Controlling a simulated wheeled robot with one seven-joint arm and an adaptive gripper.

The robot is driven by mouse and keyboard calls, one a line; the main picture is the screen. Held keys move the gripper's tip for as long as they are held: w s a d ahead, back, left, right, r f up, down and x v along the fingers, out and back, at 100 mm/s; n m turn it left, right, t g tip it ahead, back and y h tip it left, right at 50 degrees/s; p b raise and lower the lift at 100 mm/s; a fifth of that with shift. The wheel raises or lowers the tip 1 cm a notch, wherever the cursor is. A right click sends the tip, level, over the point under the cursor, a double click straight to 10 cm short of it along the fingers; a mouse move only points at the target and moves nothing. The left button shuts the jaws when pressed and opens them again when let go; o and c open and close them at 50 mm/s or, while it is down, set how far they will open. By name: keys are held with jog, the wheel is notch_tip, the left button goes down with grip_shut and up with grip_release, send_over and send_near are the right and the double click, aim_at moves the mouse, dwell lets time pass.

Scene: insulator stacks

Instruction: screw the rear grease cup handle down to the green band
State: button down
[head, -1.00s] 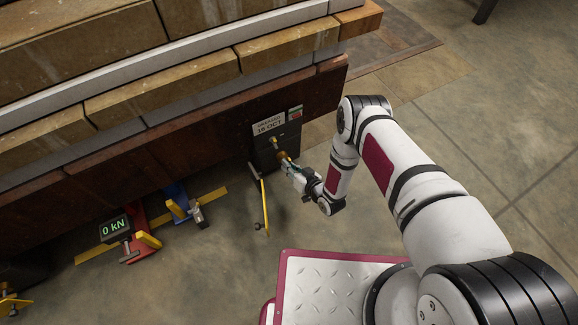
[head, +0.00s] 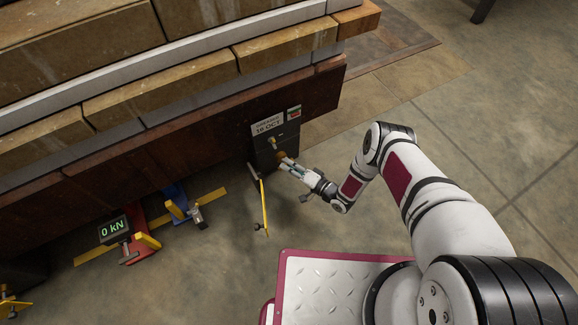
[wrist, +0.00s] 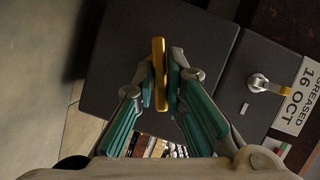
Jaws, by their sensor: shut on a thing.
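A brass handle bar (wrist: 159,74) stands between the teal fingers of my gripper (wrist: 160,78) in the wrist view, with a finger pad against each side. In the head view my gripper (head: 285,161) reaches to the dark box at the end of the stack, and its tips hide most of the brass handle. I see no green band on the held part; the fingers cover its base. A second small fitting (wrist: 262,83), silver with a brass end, is on the box face to the right, apart from my gripper; it also shows in the head view (head: 273,142).
The dark box (head: 265,130) carries a "GREASED 16 OCT" label (head: 268,127). A yellow lever (head: 264,205) stands close below my gripper. A red jack with a "0 kN" display (head: 115,229) and a blue jack (head: 176,198) are further left. Floor on the right is clear.

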jog(key=shift+f+m, duration=0.1)
jog(key=shift+m, duration=0.6)
jog(key=shift+d+y, duration=0.1)
jog(key=shift+y, duration=0.2)
jog(key=c, duration=1.7)
grip_release()
jog(key=v, duration=1.2)
